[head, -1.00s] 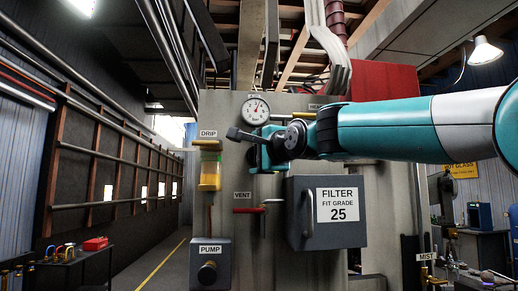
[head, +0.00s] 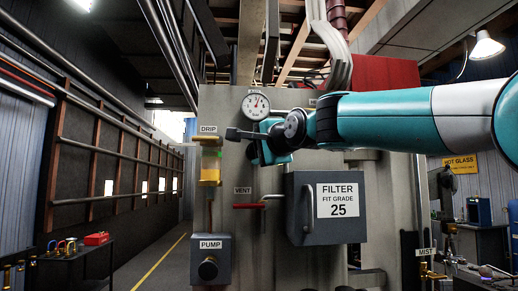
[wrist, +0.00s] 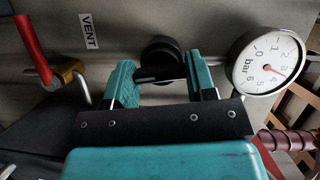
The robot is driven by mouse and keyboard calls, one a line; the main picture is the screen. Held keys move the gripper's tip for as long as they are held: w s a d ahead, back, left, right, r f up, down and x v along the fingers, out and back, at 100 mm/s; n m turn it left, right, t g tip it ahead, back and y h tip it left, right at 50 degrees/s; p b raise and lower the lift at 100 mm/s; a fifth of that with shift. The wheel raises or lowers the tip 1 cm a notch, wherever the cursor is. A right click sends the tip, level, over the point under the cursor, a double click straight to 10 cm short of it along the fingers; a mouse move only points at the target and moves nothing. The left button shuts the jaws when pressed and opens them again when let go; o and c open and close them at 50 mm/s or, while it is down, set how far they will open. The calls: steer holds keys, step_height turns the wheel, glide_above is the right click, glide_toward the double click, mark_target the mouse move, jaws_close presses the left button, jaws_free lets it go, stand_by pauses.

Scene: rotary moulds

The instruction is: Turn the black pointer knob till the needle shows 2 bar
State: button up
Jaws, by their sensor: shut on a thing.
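The black pointer knob (wrist: 162,52) is on the grey panel in the wrist view. My gripper (wrist: 160,76) is shut on it, one teal finger on each side of its bar. The knob base shows behind the fingers. The white round gauge (wrist: 268,62) is beside the right finger and appears turned sideways. Its red needle (wrist: 272,69) points a little past the top of the scale, seemingly between 3 and 4 bar; the small digits are hard to read. In the head view the gauge (head: 255,105) is just above my gripper (head: 262,150), which mostly hides the knob.
A red-handled vent valve (head: 249,206) is below my gripper, and it also shows in the wrist view (wrist: 34,50). A grey filter box (head: 296,228) is at the lower right. The drip sight glass (head: 210,165) and pump box (head: 210,262) are to the left.

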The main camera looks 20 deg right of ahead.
steer(key=n+p, duration=0.1)
steer(key=n, duration=0.1)
steer(key=n+g+h, duration=0.1)
steer(key=n, duration=0.1)
steer(key=shift+r+g+p, duration=0.15)
steer(key=shift+g+p, duration=0.15)
steer(key=shift+p, duration=0.05)
steer(key=shift+a+n+g+h+p, duration=0.1)
steer(key=shift+n+g+h+p, duration=0.2)
steer(key=shift+n+h+p, duration=0.6)
steer(key=shift+n+g+h+p, duration=0.3)
steer(key=shift+n+h+p, duration=0.1)
steer(key=shift+n, duration=0.9)
steer(key=o, duration=0.9)
steer(key=shift+o, duration=0.2)
